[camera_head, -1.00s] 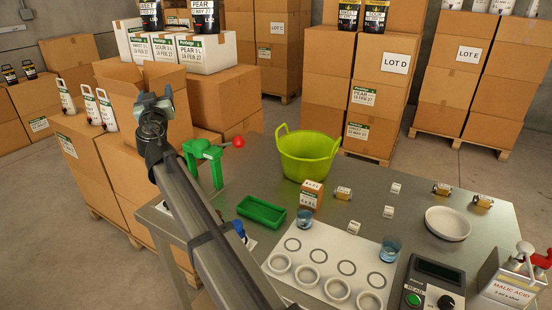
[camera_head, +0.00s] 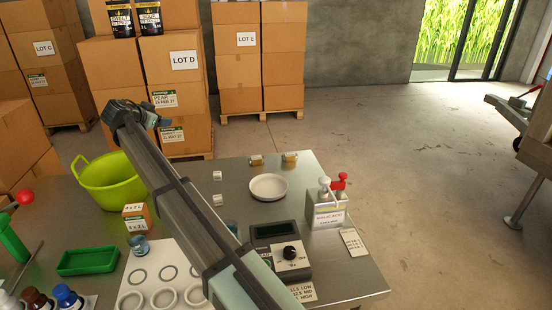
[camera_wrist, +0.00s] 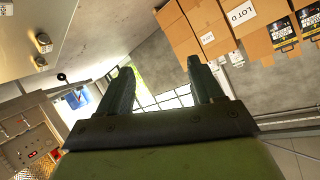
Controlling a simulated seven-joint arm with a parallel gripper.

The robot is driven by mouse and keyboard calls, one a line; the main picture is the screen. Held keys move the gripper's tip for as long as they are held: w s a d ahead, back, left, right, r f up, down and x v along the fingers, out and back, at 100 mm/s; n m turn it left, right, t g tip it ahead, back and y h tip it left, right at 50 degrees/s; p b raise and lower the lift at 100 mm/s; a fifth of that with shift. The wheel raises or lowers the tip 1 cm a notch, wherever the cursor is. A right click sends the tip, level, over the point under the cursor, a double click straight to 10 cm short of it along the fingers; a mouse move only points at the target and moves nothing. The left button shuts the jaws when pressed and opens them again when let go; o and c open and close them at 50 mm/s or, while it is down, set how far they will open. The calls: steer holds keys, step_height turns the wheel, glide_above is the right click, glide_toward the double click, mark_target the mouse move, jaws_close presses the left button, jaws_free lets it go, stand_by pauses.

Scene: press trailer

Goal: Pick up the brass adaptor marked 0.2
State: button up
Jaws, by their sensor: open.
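Two small brass adaptors lie on the steel table's far edge in the head view, one on the left (camera_head: 256,160) and one to its right (camera_head: 290,157). Each has a pale label, too small to read, so I cannot tell which is marked 0.2. My gripper (camera_head: 160,121) is raised at the upper left, well apart from both adaptors, in front of the LOT D boxes. In the wrist view my gripper (camera_wrist: 160,82) has its two dark fingers wide apart with nothing between them. My arm hides part of the table.
A white dish (camera_head: 269,187) stands in front of the adaptors. A green tub (camera_head: 108,182) and a small carton (camera_head: 136,216) stand left of my arm.

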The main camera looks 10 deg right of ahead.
steer(key=w+d+f+m+g+h, duration=0.1)
steer(key=w+d+f+m+g, duration=0.15)
steer(key=d, duration=0.95)
steer(key=w+d+f+m+g+h, duration=0.1)
steer(key=w+d+f+m+g, duration=0.2)
steer(key=d, duration=0.9)
steer(key=m+g+y, duration=0.2)
steer(key=m+g, duration=0.2)
steer(key=g, duration=0.2)
glide_toward(289, 154)
steer(key=x, duration=0.3)
steer(key=shift+s+d+f+n, duration=0.2)
steer(key=shift+s+d+n, duration=0.05)
steer(key=shift+s, duration=0.05)
steer(key=shift+x, duration=2.9)
steer(key=shift+w+a, duration=0.15)
steer(key=shift+c, duration=0.5)
steer(key=c, duration=1)
